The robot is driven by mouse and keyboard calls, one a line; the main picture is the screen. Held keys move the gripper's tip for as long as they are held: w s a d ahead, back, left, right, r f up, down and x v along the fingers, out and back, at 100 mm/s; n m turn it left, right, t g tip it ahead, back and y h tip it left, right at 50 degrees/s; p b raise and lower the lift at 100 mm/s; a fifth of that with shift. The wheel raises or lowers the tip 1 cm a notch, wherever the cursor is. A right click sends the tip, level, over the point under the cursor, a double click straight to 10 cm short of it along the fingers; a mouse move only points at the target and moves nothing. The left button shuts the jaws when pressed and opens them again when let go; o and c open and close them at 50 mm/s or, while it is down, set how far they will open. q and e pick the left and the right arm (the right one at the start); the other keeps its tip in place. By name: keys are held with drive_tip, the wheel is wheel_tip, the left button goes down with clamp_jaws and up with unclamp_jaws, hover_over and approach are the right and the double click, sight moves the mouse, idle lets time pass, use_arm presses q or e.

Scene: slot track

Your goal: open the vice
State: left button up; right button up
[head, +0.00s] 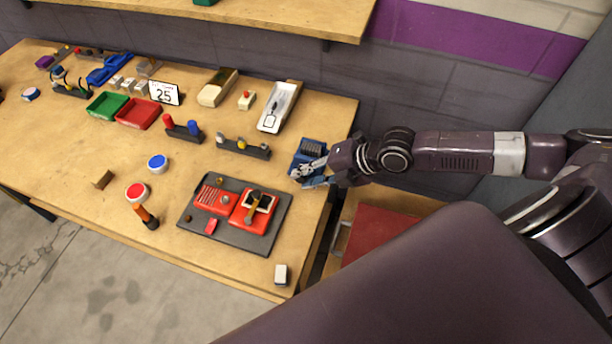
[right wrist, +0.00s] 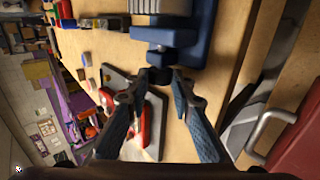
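The blue vice (head: 311,150) stands at the right end of the workbench, with grey ribbed metal on top. In the right wrist view the vice (right wrist: 190,42) fills the top, with a blue jaw block and a dark knob (right wrist: 159,76) on its near side. My right gripper (head: 308,173) is at the near side of the vice. In the right wrist view its fingers (right wrist: 158,84) are apart, one on each side of the dark knob. I cannot tell whether they touch it. My left gripper is not in view.
A dark holder with small tools (head: 243,148) and a white tray (head: 278,108) stand behind. A red-topped cabinet (head: 375,235) is beside the bench's right edge. The bench front has free room.

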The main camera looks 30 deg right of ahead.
drive_tip(key=shift+w+a+r+g+h+p, duration=0.15)
drive_tip(key=shift+r+g+h+p, duration=0.2)
drive_tip(key=shift+p, duration=0.55)
clamp_jaws()
drive_tip(key=g+h+p, duration=0.1)
drive_tip(key=p, duration=0.1)
drive_tip(key=g+h+p, duration=0.1)
drive_tip(key=p, duration=0.2)
drive_tip(key=w+g+h+p, duration=0.1)
drive_tip(key=g+p, duration=0.1)
drive_tip(key=p, duration=0.1)
drive_tip(key=shift+a+r+h, duration=0.35)
drive_tip(key=shift+a+f+g+h+p, duration=0.1)
drive_tip(key=shift+f+g+h+p, duration=0.1)
drive_tip(key=shift+g+h+p, duration=0.55)
drive_tip(key=shift+w+f+g+h, duration=0.15)
drive_tip(key=shift+g+h, duration=0.7)
drive_tip(key=shift+g, duration=0.15)
drive_tip(key=o, duration=0.8)
unclamp_jaws()
